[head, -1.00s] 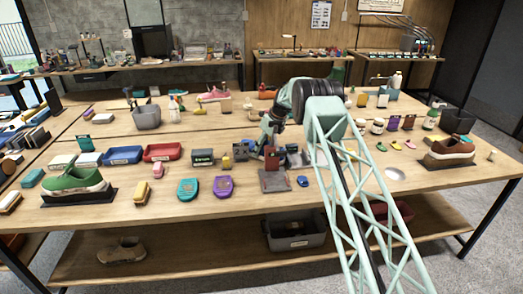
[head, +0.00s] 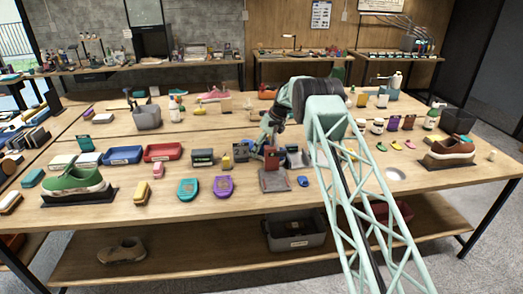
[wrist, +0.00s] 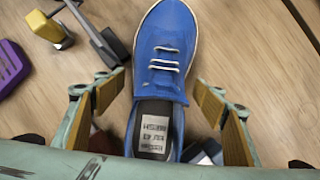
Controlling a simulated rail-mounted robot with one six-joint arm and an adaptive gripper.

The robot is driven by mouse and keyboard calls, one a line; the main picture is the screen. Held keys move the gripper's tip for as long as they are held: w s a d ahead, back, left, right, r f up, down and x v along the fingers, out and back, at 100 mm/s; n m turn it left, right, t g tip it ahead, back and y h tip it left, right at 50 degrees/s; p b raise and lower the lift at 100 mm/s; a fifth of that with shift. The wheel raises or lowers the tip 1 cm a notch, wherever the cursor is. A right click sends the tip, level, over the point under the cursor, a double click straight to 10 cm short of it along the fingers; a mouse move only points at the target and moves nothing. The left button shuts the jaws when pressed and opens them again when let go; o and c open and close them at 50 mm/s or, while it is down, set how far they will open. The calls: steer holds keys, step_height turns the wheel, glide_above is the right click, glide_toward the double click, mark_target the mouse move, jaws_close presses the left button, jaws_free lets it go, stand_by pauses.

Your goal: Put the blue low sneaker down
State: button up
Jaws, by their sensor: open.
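The blue low sneaker (wrist: 167,68) shows in the wrist view, toe toward the top, with white laces and a dark insole bearing a pale label. It appears upright over the wooden tabletop; I cannot tell whether it rests directly on the wood. My gripper (wrist: 158,97) is open, with one tan-padded finger on each side of the sneaker's heel half and gaps between pads and shoe. The heel's end is hidden by my gripper's body. In the head view my gripper (head: 264,142) is low over the middle of the table, and I cannot make out the blue sneaker there.
A yellow block (wrist: 45,26) and a dark grey bar-shaped thing (wrist: 107,45) lie left of the sneaker, with a purple brush (wrist: 10,68) farther left. Wood at the right is mostly clear. A green shoe (head: 75,179) and a brown shoe (head: 447,150) stand at the table's ends.

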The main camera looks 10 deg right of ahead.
steer(key=v, duration=1.1)
steer(key=shift+r+p, duration=0.35)
steer(key=shift+p, duration=0.05)
steer(key=shift+r, duration=0.1)
steer(key=shift+c, duration=0.4)
